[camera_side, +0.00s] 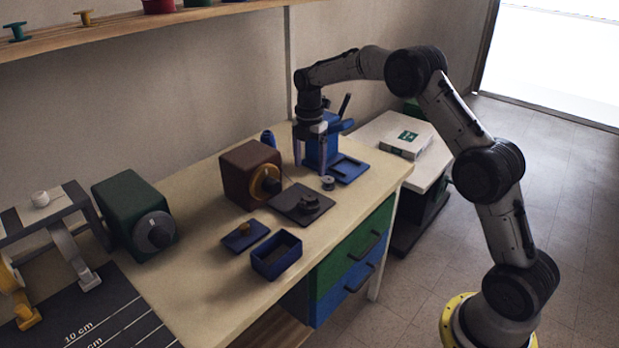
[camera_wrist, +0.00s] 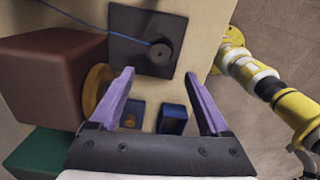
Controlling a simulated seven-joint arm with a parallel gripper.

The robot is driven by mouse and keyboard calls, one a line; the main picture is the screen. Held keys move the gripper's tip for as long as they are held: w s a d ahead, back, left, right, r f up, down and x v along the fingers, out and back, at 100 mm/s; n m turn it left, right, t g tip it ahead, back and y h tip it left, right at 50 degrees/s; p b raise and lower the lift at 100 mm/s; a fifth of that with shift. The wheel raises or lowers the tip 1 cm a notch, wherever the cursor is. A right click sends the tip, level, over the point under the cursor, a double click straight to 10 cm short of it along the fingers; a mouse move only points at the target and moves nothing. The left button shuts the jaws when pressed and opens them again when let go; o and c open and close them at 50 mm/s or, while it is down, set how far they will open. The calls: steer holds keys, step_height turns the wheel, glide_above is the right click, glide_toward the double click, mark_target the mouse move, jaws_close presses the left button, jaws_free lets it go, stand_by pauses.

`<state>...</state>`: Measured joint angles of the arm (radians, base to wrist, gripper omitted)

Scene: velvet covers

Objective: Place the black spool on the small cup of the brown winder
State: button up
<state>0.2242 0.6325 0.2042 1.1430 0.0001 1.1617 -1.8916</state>
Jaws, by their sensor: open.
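The brown winder (camera_side: 245,178) is a brown box with a yellow wheel (camera_side: 266,182) and a dark plate (camera_side: 290,196) beside it. It also shows at the left of the wrist view (camera_wrist: 50,75). A dark round piece (camera_side: 310,202) stands upright on the plate with a thread to it; I cannot tell whether it is the cup alone or bears a spool. It also shows in the wrist view (camera_wrist: 161,53).
A blue machine (camera_side: 322,148) stands close behind my gripper. A green machine (camera_side: 135,215) is left. The front bench surface is partly clear.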

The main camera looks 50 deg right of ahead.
steer(key=shift+r, duration=1)
steer(key=s+a+r+m+t, duration=0.1)
steer(key=s+a+r+m, duration=0.35)
steer(key=s+r, duration=0.3)
steer(key=s+a+r+m+t, duration=0.25)
steer(key=s+r+m, duration=0.25)
steer(key=s+r, duration=0.3)
steer(key=s+a+f+m, duration=0.1)
steer(key=s+m, duration=0.2)
steer(key=s, duration=0.4)
steer(key=s+a+f+m+t, duration=0.1)
steer(key=s+a+f+m, duration=0.1)
steer(key=s, duration=0.5)
steer(key=s+a+f+m+t, duration=0.1)
steer(key=s+a+m, duration=0.1)
steer(key=s+m, duration=0.2)
steer(key=s, duration=0.3)
steer(key=shift+f+m, duration=0.25)
steer(key=shift+m, duration=0.1)
